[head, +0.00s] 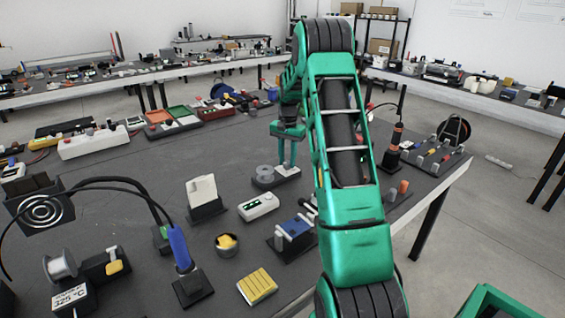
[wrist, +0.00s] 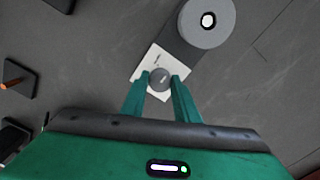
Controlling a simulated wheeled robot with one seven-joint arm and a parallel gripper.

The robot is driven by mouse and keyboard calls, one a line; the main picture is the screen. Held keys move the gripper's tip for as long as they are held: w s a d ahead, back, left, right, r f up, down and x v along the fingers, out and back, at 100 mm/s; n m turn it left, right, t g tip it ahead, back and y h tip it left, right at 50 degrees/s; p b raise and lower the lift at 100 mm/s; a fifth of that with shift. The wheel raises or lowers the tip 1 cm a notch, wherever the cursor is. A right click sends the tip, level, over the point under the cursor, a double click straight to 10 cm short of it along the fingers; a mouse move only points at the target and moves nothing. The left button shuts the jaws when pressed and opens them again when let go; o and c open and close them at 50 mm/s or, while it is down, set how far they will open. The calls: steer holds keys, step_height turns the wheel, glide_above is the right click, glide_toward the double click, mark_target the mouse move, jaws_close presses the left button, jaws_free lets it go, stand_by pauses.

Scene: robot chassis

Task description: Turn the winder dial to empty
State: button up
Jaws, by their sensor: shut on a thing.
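The winder dial (wrist: 160,79) is a small round grey knob with a light mark, seen in the wrist view. It sits on a white plate (wrist: 150,66) with small dark print too small to read. The plate is on a dark base with a large grey disc (wrist: 206,22), which also shows in the head view (head: 264,172). My gripper (wrist: 161,80) points down with its green fingers on either side of the dial, shut on it. In the head view my gripper (head: 287,164) stands over the plate, and the dial is hidden between the fingers.
On the dark bench, a white device (head: 258,206) with a small display and a white panel on a stand (head: 203,192) stand nearer the camera. A blue soldering iron in its holder (head: 181,250) stands at front left. Bare bench surface (head: 140,165) lies left of the winder.

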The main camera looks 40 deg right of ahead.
mark_target(286, 161)
steer(key=n, duration=0.5)
steer(key=shift+w+d+r+n, duration=0.15)
steer(key=shift+w+r+n, duration=0.05)
steer(key=shift+w+n, duration=0.1)
steer(key=shift+n, duration=2.3)
steer(key=shift+w, duration=0.1)
steer(key=o, duration=1.1)
steer(key=shift+c, duration=0.2)
steer(key=shift+f, duration=0.15)
steer(key=shift+s, duration=0.2)
step_height(286, 161, up, 11)
